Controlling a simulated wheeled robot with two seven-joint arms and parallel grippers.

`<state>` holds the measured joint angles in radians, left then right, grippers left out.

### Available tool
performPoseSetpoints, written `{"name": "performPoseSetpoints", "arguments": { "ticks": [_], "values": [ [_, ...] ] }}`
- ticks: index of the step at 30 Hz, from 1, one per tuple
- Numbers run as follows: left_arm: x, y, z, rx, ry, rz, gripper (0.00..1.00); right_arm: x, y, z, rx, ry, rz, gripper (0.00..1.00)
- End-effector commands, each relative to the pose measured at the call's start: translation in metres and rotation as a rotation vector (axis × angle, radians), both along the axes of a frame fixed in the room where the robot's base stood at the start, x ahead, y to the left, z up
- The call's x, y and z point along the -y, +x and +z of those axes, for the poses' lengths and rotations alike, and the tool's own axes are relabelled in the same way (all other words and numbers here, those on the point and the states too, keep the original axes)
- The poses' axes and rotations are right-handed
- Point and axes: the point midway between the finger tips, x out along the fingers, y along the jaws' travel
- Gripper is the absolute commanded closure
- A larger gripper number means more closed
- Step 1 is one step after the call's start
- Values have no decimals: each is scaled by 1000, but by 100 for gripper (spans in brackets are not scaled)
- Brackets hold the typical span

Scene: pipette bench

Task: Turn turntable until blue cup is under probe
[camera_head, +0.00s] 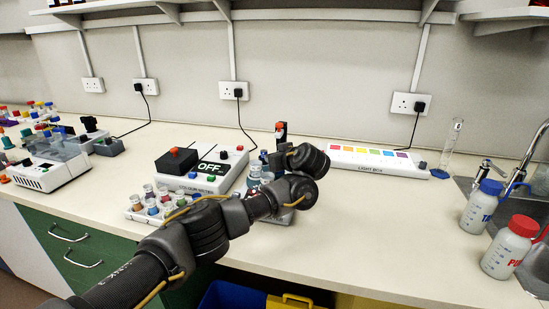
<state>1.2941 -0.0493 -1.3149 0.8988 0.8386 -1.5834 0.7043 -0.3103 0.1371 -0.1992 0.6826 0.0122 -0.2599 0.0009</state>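My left arm comes in from the lower left, and its wrist ends in front of a small apparatus. The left gripper (283,163) is at the arm's end, mostly hidden by the wrist, so I cannot see its fingers clearly. A dark upright post with a red top (281,132), perhaps the probe's stand, rises behind the wrist. Clear beakers with bluish contents (254,170) stand beside it. The turntable is largely hidden behind my arm. I cannot tell which cup is the blue one or what is under the probe. My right gripper is not in view.
A colorimeter reading OFF (214,168) and a rack of small colour-capped vials (136,203) stand left of the apparatus. A light box (370,160) lies behind to the right. Two capped bottles (480,206) stand by the sink. The bench at centre right is clear.

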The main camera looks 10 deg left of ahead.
Motion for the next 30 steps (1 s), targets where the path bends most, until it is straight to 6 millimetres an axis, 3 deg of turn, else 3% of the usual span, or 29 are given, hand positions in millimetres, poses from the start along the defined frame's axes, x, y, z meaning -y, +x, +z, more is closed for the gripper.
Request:
{"name": "performPoseSetpoints", "arguments": {
  "ticks": [21, 22, 26, 30],
  "values": [
    [2, 0, -3, -7, 2, 37, 100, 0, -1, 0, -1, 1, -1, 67],
    [2, 0, -3, -7, 2, 37, 71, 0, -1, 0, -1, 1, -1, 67],
    [2, 0, -2, -5, 1, 36, 54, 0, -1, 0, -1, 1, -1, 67],
    [2, 1, -2, -4, 1, 37, 52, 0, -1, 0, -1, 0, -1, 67]
  ]
}}
